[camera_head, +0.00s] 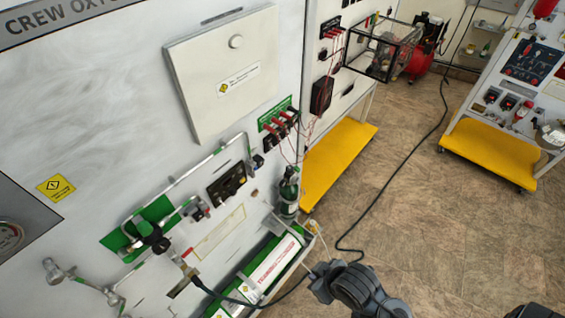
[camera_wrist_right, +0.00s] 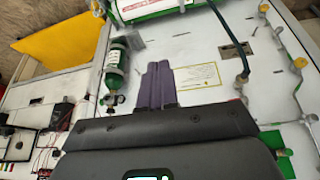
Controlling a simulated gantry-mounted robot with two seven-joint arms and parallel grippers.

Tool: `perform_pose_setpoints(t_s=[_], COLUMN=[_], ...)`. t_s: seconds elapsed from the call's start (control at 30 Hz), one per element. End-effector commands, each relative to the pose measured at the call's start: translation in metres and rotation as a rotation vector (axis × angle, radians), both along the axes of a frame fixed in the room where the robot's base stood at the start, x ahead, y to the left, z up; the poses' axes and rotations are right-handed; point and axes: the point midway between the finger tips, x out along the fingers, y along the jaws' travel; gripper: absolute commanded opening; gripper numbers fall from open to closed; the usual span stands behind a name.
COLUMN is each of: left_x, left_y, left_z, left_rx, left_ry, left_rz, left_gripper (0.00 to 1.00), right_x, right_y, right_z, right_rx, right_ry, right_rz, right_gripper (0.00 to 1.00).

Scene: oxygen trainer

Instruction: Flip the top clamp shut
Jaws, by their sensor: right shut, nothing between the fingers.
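A small green bottle (camera_head: 288,190) with a dark neck stands against the white panel; it also shows in the right wrist view (camera_wrist_right: 117,62). A large white and green cylinder (camera_head: 268,272) lies along the panel's lower edge, and part of it shows at the top of the wrist view (camera_wrist_right: 152,8). I cannot pick out the top clamp or its state with certainty. My right gripper (camera_head: 322,280) is at the bottom of the head view, right of the large cylinder. Its purple fingers (camera_wrist_right: 158,86) are together and empty, appearing right of the small bottle. My left gripper is not in view.
A black hose (camera_head: 222,297) runs from the panel fitting past my right gripper and across the floor. A white box (camera_head: 222,80) and metal tubing (camera_head: 180,180) stick out from the panel. Yellow-based stands (camera_head: 335,165) are behind. The brown floor at right is mostly clear.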

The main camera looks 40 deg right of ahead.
Motion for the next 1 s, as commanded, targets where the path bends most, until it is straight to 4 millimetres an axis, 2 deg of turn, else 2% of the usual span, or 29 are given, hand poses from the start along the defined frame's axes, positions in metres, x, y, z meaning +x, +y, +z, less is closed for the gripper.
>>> perform_pose_setpoints(t_s=[0.17,0.27,0.3,0.4,0.6,0.7,0.87,1.0], left_x=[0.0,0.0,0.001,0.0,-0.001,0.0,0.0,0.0], left_y=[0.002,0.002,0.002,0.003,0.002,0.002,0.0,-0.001], left_z=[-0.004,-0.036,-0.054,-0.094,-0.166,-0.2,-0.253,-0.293], left_rx=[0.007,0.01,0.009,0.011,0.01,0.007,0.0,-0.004], left_ry=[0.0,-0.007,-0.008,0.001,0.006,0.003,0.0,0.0], left_rz=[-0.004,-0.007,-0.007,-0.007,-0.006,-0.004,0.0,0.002], left_gripper=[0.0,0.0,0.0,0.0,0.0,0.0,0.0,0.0], right_x=[0.045,0.079,0.092,0.113,0.136,0.143,0.152,0.162], right_y=[-0.015,-0.039,-0.051,-0.078,-0.12,-0.135,-0.151,-0.156], right_z=[-0.001,-0.03,-0.044,-0.068,-0.115,-0.14,-0.183,-0.217], right_rx=[0.039,0.033,0.021,-0.024,-0.124,-0.17,-0.222,-0.232], right_ry=[-0.242,-0.434,-0.515,-0.679,-0.909,-0.988,-1.071,-1.093], right_rz=[-0.111,-0.22,-0.265,-0.357,-0.486,-0.534,-0.592,-0.617], right_gripper=[0.0,0.0,0.0,0.0,0.0,0.0,0.0,0.0])
